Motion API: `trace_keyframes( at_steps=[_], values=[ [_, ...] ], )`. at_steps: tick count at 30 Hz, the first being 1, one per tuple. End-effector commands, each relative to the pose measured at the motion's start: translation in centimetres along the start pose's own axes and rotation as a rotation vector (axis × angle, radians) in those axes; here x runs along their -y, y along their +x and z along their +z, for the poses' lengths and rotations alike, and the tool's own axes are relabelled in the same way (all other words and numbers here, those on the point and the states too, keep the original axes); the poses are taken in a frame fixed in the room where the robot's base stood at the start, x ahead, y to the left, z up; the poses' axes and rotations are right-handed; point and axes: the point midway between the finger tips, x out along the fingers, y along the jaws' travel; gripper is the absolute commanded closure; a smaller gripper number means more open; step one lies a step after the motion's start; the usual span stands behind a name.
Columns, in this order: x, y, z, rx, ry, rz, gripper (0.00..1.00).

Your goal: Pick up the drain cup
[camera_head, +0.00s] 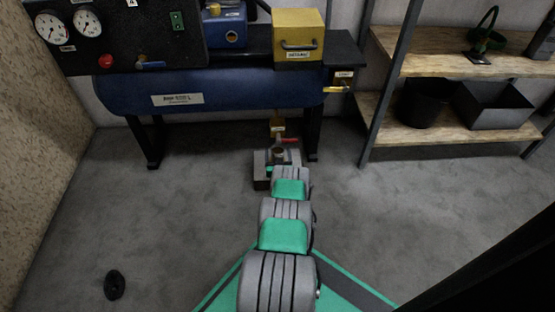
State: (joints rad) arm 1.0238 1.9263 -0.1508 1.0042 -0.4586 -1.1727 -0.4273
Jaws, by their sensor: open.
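What looks like the drain cup (279,152) is a small, round, dull metal cup with a brownish inside, below the tank in the middle of the head view. A red-handled valve (288,140) and a yellow tag (277,126) show just above and behind it. My arm reaches forward over the floor, and my gripper (270,162) is at its far end, right by the cup. The gripper is open. Its fingers are small and partly hidden by my arm, so I cannot tell whether they touch or surround the cup.
The blue tank (225,92) stands on dark legs (150,143) (312,135) either side of the gripper. A shelf (440,125) with black containers is at right. A black ring-like object (115,285) lies on the floor at lower left. The floor between is clear.

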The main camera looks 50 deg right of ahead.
Motion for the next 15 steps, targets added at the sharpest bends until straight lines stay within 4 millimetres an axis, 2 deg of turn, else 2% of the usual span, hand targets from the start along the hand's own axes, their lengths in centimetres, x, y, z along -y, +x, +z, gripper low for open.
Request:
trace_keyframes(
  at_steps=[3, 15],
  values=[
    [0.05, -0.05, -0.09, 0.001, 0.0, -0.001, 0.23],
    [0.11, -0.09, -0.06, 0.001, 0.0, -0.002, 0.56]
  ],
)
